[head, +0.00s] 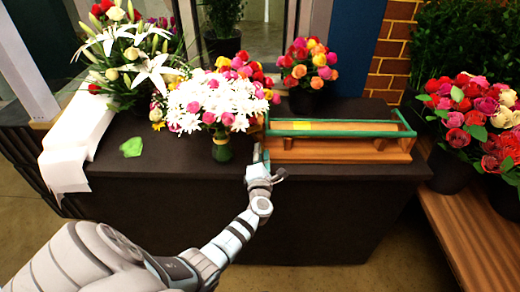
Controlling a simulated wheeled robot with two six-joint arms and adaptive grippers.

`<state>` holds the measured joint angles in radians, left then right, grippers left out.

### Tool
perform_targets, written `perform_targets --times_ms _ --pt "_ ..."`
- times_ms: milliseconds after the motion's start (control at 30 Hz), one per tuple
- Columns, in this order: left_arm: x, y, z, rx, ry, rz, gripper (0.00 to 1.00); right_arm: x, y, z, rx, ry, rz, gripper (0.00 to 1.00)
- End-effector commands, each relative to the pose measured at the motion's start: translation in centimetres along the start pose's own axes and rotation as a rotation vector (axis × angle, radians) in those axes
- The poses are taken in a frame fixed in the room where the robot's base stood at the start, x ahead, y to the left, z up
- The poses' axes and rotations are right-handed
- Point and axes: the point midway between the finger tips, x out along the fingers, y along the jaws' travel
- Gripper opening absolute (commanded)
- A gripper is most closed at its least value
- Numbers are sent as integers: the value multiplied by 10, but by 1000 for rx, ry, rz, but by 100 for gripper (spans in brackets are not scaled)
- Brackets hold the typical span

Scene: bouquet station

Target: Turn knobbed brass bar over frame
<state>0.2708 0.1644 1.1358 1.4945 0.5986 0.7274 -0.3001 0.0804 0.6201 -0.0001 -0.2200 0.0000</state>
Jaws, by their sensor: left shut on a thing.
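A low wooden frame (340,152) stands on the right part of the dark counter. A teal-green bar (345,134) runs along its front upper edge, with side pieces at both ends; no brass colour shows on it. A small yellow patch (300,126) lies on the frame's top surface. My left gripper (259,160) is at the frame's front left corner, just below the bar's left end. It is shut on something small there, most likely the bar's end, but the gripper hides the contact. My right gripper is out of view.
A white daisy bouquet (210,101) stands in a green vase just left of the gripper. A lily arrangement (135,55), a white cloth (78,135) and a green leaf (131,147) are farther left. A rose bouquet (307,65) is behind the frame.

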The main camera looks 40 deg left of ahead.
Motion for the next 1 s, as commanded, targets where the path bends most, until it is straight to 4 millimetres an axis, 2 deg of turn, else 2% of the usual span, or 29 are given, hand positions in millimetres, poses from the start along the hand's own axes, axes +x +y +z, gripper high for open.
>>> perform_targets --times_ms 100,500,1000 --pt "0 2 2 103 0 -2 0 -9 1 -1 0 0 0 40" --pt "0 0 1 376 0 -1 0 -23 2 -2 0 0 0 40" --pt "0 -2 0 460 -1 -1 0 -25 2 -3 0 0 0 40"
